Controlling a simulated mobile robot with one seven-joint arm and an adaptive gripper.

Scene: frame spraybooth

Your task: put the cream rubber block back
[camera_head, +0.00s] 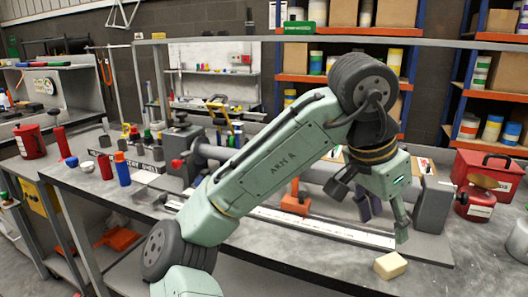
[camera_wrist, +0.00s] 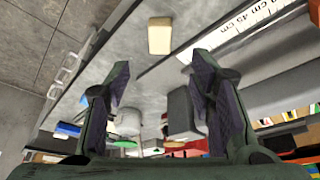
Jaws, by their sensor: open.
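The cream rubber block (camera_head: 390,265) lies on the grey bench top near its front edge, in the lower right of the head view. It also shows in the wrist view (camera_wrist: 159,36), at the top centre, beyond the fingertips. My gripper (camera_head: 373,210) is open and empty above the bench, above and behind the block in the head view. In the wrist view my gripper (camera_wrist: 158,62) has its two fingers spread wide with nothing between them. The block is apart from both fingers. I cannot make out a marked place for the block.
A white ruler strip (camera_head: 330,227) runs along the bench behind the block. A grey block-shaped part (camera_head: 433,205) stands right of my gripper, with a red toolbox (camera_head: 487,172) and a red can (camera_head: 474,207) beyond. Bottles stand at the left.

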